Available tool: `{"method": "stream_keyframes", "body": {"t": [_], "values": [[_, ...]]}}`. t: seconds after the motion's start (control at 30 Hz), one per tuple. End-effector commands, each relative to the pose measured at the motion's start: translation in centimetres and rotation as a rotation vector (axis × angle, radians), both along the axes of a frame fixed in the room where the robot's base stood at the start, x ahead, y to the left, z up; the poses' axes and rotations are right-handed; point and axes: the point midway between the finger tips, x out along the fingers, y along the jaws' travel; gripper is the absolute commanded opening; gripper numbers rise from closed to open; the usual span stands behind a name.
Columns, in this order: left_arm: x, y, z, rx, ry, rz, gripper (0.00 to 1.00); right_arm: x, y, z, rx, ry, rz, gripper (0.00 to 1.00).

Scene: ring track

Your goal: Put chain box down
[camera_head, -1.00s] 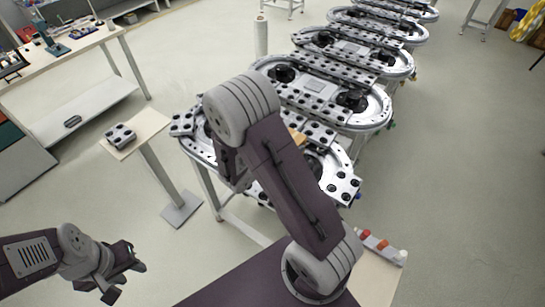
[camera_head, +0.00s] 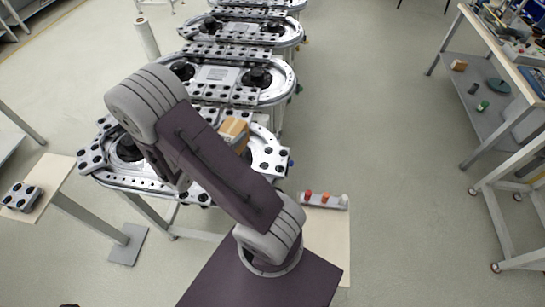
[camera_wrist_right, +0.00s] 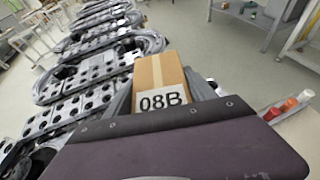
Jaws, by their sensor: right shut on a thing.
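A brown cardboard box (camera_wrist_right: 160,75) with a white label reading 08B is held in my right gripper (camera_wrist_right: 163,88), whose grey fingers stand on both sides of it. In the head view the box (camera_head: 234,131) shows just past my right arm, in front of the nearest ring track (camera_head: 95,158). My right arm hides most of the gripper there. I cannot tell whether the box touches the track below it. My left gripper is not in view.
A small stand (camera_head: 52,172) at left carries a dark block with round holes (camera_head: 20,197). A tray with red, orange and white caps (camera_head: 325,200) lies on a pale board (camera_head: 328,240). More ring tracks run back. A workbench (camera_head: 510,60) stands at right, with open floor between.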

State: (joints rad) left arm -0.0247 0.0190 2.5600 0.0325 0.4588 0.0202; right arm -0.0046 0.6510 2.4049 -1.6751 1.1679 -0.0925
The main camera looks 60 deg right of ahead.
Motion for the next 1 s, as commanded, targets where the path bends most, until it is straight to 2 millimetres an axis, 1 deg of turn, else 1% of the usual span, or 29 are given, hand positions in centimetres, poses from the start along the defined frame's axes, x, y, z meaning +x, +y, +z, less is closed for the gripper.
{"method": "stream_keyframes", "body": {"t": [0.03,0.07,0.17,0.27,0.3,0.37,0.4,0.5,0.53,0.63,0.7,0.77,0.87,0.97,1.0], "values": [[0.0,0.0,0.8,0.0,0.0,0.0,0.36,-1.3,-1.0,0.4,-0.004,0.004,-0.04,0.0],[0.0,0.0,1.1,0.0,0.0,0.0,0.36,-2.0,-1.6,0.4,-0.004,0.003,-0.063,0.0],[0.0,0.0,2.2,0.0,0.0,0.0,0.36,-5.2,-3.7,0.5,-0.003,0.005,-0.157,0.0],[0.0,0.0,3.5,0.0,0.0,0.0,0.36,-9.3,-5.7,0.5,-0.002,0.008,-0.267,0.0],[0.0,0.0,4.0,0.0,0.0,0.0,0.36,-11.1,-6.4,0.6,-0.002,0.007,-0.313,0.0],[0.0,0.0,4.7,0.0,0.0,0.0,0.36,-13.6,-7.3,0.6,-0.003,0.008,-0.374,0.0],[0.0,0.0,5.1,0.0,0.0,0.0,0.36,-15.2,-7.7,0.6,-0.002,0.006,-0.413,0.0],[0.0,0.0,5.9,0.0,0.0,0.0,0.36,-18.4,-8.3,0.7,-0.002,0.004,-0.493,0.0],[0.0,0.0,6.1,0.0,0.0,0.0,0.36,-19.2,-8.4,0.7,-0.003,0.003,-0.514,0.0],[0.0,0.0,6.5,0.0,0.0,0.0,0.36,-21.0,-8.7,0.7,-0.003,0.001,-0.563,0.0],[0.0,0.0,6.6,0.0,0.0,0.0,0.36,-21.6,-8.8,0.7,-0.003,0.0,-0.583,0.0],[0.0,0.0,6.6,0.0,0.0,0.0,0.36,-21.9,-8.9,0.8,-0.004,-0.001,-0.593,0.0],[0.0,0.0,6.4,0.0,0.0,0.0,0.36,-21.9,-8.9,0.6,-0.004,-0.002,-0.595,0.0],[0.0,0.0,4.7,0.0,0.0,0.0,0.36,-21.1,-9.1,-0.5,-0.007,-0.006,-0.593,0.0],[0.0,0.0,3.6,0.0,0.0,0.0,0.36,-20.5,-9.1,-1.1,-0.008,-0.008,-0.593,0.0]]}}
